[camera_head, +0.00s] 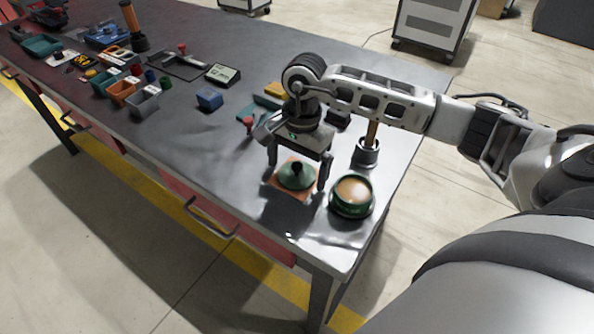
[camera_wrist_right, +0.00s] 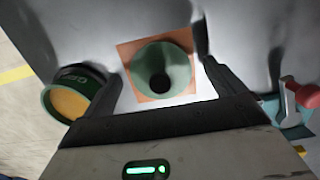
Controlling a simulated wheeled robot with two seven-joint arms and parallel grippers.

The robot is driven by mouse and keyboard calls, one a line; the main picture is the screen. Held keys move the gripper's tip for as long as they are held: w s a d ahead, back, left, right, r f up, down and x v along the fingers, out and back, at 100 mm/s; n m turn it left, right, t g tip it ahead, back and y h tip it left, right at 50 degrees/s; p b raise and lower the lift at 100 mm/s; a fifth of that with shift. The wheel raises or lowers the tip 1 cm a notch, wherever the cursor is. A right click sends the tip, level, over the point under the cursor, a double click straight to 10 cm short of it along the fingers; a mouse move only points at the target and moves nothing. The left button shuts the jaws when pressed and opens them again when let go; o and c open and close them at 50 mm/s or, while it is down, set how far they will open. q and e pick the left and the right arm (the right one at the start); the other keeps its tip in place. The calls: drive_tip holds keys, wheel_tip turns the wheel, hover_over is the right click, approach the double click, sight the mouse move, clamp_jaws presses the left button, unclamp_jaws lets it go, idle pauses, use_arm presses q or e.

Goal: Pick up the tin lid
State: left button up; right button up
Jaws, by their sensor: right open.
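The tin lid (camera_head: 296,178) is a green dome with a dark knob, lying on a square orange pad (camera_head: 283,190) near the table's front right corner. My right gripper (camera_head: 297,172) is open and points down over the lid, with one finger on each side of it. In the right wrist view the lid (camera_wrist_right: 163,68) lies between the open fingers (camera_wrist_right: 161,82), with gaps visible on both sides. I cannot tell how far the fingertips are above the pad. My left gripper is not in view.
A green tin (camera_head: 351,197) with an orange-tan top stands right of the lid, close to the right finger. A dark holder with a wooden handle (camera_head: 367,150) stands behind it. A red knob (camera_head: 249,126) and blue box (camera_head: 209,99) are left. The front table edge is close.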

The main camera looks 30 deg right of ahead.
drive_tip(key=c, duration=1)
drive_tip(key=shift+c, duration=0.2)
